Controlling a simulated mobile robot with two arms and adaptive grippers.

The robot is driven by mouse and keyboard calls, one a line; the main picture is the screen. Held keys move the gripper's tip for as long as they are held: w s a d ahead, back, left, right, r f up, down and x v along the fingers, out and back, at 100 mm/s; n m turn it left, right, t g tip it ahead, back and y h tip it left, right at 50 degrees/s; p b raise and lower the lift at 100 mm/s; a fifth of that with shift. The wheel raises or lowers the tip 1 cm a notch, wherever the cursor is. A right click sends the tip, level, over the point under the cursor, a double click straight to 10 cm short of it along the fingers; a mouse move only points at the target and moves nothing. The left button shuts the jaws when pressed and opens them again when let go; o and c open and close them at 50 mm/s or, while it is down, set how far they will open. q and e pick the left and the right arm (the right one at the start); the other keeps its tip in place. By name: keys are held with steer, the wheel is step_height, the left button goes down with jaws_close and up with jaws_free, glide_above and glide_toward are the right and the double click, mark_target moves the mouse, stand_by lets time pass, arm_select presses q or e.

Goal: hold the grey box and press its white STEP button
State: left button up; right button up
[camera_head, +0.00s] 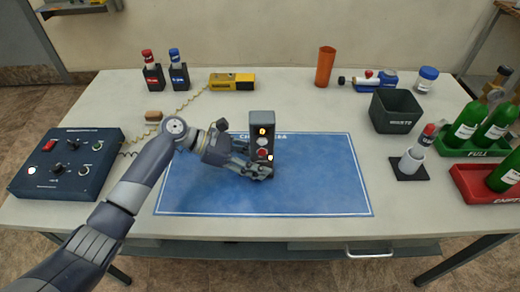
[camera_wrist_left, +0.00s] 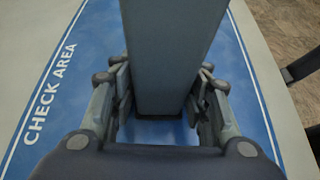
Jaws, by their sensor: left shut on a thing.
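The grey box (camera_head: 262,130) stands upright over the blue check-area mat (camera_head: 320,190). My left gripper (camera_head: 258,168) is shut on the box's lower part, coming from the left. In the left wrist view the box (camera_wrist_left: 168,60) fills the space between the two fingers (camera_wrist_left: 160,110). I cannot tell whether its base touches the mat. My right gripper is not in view.
A dark control panel (camera_head: 68,163) with knobs sits at the left. At the right are a dark waste bin (camera_head: 395,112), a green tray (camera_head: 478,150) and a red tray (camera_head: 480,186) with green bottles. The mat's right half is clear.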

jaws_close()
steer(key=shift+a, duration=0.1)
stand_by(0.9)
